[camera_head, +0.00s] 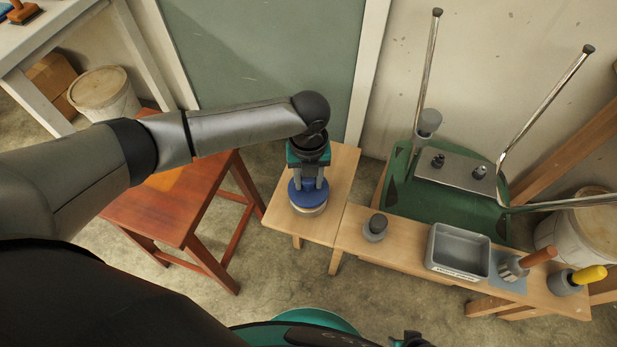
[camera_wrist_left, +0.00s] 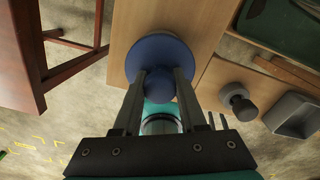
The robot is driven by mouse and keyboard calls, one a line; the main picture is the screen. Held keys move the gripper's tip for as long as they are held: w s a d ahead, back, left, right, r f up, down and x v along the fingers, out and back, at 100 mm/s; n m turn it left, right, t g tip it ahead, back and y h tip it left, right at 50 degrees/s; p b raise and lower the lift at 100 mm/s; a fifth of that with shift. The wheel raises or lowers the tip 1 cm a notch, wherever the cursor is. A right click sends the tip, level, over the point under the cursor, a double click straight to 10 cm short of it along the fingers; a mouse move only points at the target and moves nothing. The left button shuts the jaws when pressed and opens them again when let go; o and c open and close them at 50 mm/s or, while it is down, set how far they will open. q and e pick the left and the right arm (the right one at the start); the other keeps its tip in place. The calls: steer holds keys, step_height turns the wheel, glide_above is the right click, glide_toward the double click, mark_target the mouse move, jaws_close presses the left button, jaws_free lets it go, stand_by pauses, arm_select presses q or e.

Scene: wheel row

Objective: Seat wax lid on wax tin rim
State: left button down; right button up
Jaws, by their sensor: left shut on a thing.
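The blue wax lid (camera_head: 301,200) is a round disc with a knob, and it also shows in the wrist view (camera_wrist_left: 170,48). My left gripper (camera_head: 308,185) points down from above and is shut on the lid's knob (camera_wrist_left: 160,86). The wax tin (camera_head: 312,210) shows as a pale metallic edge just under the lid, on the small light wood table. The lid covers most of the tin and looks about level. I cannot tell whether it touches the rim all round. My right gripper cannot be made out.
A light wood bench (camera_head: 351,242) adjoins the table, bearing a grey knobbed piece (camera_head: 375,228), a grey tray (camera_head: 458,272), a brush (camera_head: 527,261) and a yellow-handled tool (camera_head: 588,275). A reddish stool (camera_head: 170,210) stands left. A green upturned chair (camera_head: 400,190) is behind the bench.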

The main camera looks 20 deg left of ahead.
arm_select(q)
steer(key=shift+f+b, duration=0.5)
steer(key=shift+f, duration=0.45)
stand_by(0.3)
steer(key=shift+p, duration=0.35)
stand_by(0.5)
steer(key=shift+f, duration=0.4)
stand_by(0.8)
stand_by(0.4)
stand_by(0.3)
steer(key=c, duration=0.6)
jaws_free()
steer(key=shift+r+p, duration=0.25)
steer(key=shift+p, duration=0.15)
steer(key=shift+r+p, duration=1.4)
steer(key=shift+p, duration=0.2)
